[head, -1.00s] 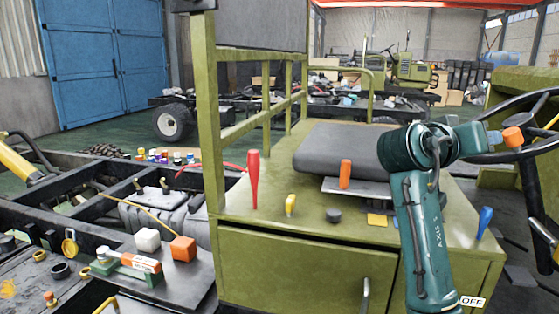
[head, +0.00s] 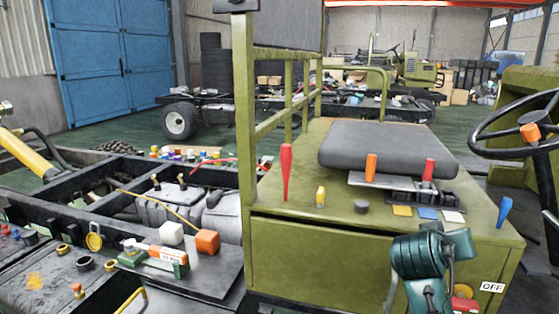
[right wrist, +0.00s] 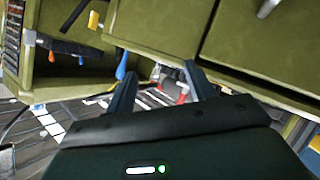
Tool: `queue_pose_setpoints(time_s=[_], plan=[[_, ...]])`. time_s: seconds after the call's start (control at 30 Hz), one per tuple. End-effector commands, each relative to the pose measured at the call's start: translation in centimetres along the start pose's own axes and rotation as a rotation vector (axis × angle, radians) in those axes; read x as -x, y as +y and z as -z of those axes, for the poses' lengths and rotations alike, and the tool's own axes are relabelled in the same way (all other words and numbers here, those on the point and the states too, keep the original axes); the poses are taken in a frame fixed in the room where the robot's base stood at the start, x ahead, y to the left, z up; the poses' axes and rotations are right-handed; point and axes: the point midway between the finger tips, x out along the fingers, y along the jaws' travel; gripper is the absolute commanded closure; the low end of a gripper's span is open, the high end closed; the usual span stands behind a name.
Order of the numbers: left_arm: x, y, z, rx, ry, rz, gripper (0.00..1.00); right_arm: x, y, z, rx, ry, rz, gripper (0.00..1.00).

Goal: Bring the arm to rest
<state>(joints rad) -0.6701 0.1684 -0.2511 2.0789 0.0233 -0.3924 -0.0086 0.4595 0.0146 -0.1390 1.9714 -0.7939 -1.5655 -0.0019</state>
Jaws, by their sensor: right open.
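My teal right arm (head: 420,255) shows at the bottom right of the head view, bent low in front of the green cabinet (head: 320,265). Its gripper does not show in that view. In the right wrist view my right gripper (right wrist: 160,78) has its two dark fingers spread apart, with nothing between the tips. Beyond the fingers are green cabinet panels and a red and grey part (right wrist: 178,90), which look farther off. My left gripper is in neither view.
The cabinet top holds a red handle (head: 286,172), a yellow piece (head: 320,196), a black knob (head: 361,206) and a blue handle (head: 504,211). A steering wheel (head: 520,130) stands at right. A dark tray (head: 205,270) with orange and white blocks lies at left.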

Motion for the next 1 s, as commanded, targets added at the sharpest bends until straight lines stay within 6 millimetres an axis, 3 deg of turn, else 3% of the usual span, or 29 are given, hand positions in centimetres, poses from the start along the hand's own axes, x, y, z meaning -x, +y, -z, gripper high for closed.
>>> queue_pose_setpoints(time_s=[0.03, 0.17, 0.3, 0.5, 0.77, 1.0], plan=[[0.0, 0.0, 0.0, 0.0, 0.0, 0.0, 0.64, -0.2, -1.4, -3.4, 0.032, -0.037, 0.058, 0.46], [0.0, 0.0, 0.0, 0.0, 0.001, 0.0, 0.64, 0.8, -4.7, -11.9, 0.099, -0.131, 0.234, 0.46], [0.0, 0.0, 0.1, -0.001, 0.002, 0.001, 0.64, 3.8, -6.8, -20.5, 0.158, -0.241, 0.424, 0.46], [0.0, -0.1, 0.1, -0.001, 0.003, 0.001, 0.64, 9.2, -7.8, -29.1, 0.206, -0.378, 0.641, 0.46], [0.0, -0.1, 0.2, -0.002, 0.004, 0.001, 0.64, 16.1, -7.1, -35.8, 0.233, -0.526, 0.851, 0.46], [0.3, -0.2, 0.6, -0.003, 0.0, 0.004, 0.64, 14.0, -11.7, -34.7, 0.157, -0.31, 0.895, 0.46]])
